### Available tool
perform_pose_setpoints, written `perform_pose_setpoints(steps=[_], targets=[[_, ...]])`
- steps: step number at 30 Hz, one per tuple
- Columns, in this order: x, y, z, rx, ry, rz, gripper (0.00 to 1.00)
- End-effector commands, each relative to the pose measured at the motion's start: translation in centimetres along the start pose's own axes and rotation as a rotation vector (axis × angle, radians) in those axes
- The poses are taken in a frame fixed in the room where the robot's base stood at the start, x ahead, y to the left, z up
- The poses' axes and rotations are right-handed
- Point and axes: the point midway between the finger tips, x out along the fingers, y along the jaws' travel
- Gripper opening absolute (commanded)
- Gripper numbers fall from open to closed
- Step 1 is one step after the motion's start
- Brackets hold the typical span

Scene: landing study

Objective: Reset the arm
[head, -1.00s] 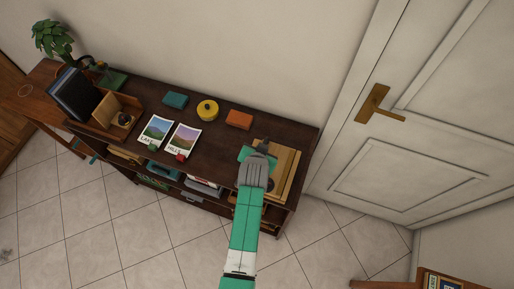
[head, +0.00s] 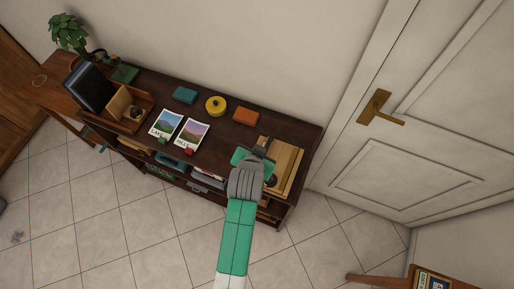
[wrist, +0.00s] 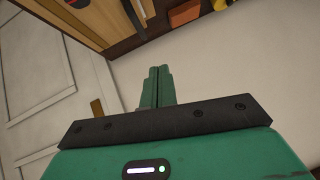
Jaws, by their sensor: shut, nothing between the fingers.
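My gripper's two green fingers (wrist: 160,86) are shut together with nothing between them in the wrist view. They point toward the pale wall and touch nothing that I can see. In the head view my green arm reaches up from the bottom of the picture to its grey wrist, over the front right part of the dark wooden sideboard (head: 228,136). The fingers are mostly hidden there by the wrist.
Wooden boards (head: 290,166) lie at the sideboard's right end. An orange box (head: 246,116), a yellow round tin (head: 216,106), a teal box (head: 185,95) and two picture cards (head: 191,132) lie further left. A white door (head: 420,120) is at right.

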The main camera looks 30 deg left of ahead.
Motion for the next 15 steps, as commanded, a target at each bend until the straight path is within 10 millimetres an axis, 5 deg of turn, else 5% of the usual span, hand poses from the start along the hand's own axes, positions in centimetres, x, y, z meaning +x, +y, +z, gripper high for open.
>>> perform_pose_setpoints(steps=[10, 13, 15], targets=[[0.0, 0.0, 0.0, 0.0, 0.0, 0.0, 0.0], [-1.5, -0.2, -4.1, -0.007, 0.082, -0.011, 0.0], [-4.0, -0.3, -9.2, -0.022, 0.19, -0.022, 0.0]])
